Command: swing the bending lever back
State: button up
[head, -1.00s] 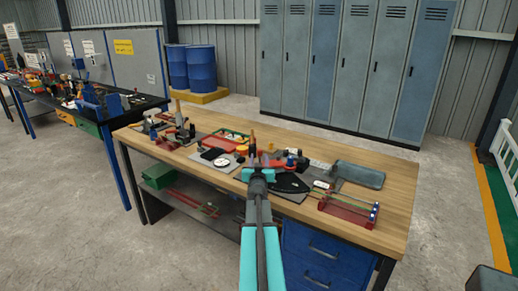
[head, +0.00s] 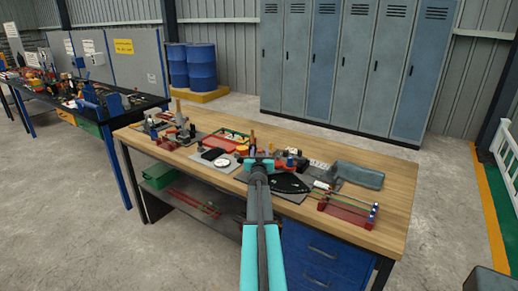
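The bending tool sits on the wooden workbench (head: 395,222), right of the bench's middle. It has a dark base plate with a black fan-shaped plate (head: 288,184) and small red and blue parts (head: 291,160) behind it. I cannot clearly make out the lever itself; my arm covers part of this area. My gripper (head: 258,162), with teal parts, is over the bench at the left edge of the tool. Its fingertips are too small and overlapped to show whether they are open, or whether they touch anything.
A red rack with rods (head: 347,210) stands at the right front of the bench. A grey-green tray (head: 359,175) lies behind it. A red-framed tray (head: 227,140) and small tools crowd the left half. The bench's right end is bare.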

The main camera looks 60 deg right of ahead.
jog(key=shift+p+x, duration=0.3)
jog(key=shift+x, duration=1.4)
grip_shut()
jog(key=shift+w+a, duration=0.1)
jog(key=shift+a, duration=0.3)
jog(key=shift+d+f, duration=0.1)
jog(key=shift+d, duration=0.2)
